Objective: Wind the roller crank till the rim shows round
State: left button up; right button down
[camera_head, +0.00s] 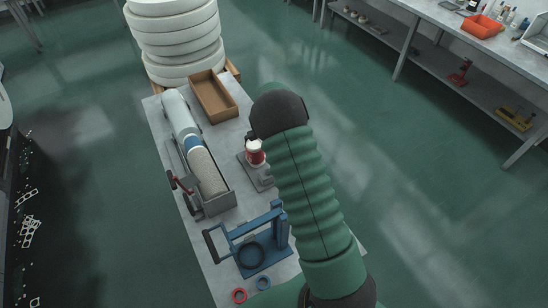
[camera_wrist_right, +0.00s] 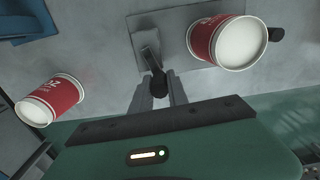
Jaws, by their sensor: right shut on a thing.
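The roller's grey base (camera_head: 262,174) stands on the bench, partly hidden behind my right arm. A red and white paper cup (camera_head: 255,153) sits on it. In the right wrist view this cup (camera_wrist_right: 216,42) turns its round white end and pale edge to the camera; I cannot tell how far the rim is rolled. The grey crank arm (camera_wrist_right: 147,42) ends in a black knob (camera_wrist_right: 158,84). My right gripper (camera_wrist_right: 159,92) is shut on that knob. The gripper is hidden in the head view. My left gripper is not in view.
A second red and white cup (camera_wrist_right: 62,95) is left of the crank in the wrist view. A long roll device (camera_head: 205,172), a blue press (camera_head: 262,249), red (camera_head: 239,295) and blue rings (camera_head: 263,283), and a brown tray (camera_head: 212,96) share the bench. White stacked rolls (camera_head: 175,35) stand behind.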

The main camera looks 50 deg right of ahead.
jog(key=shift+s+a+m+p, duration=0.1)
jog(key=shift+s+m+p, duration=0.3)
jog(key=shift+m, duration=0.9)
jog(key=shift+s, duration=0.1)
jog(key=c, duration=1.3)
grip_release()
notch_tip(320, 180, up, 17)
jog(key=b, duration=0.3)
jog(key=shift+f, duration=0.15)
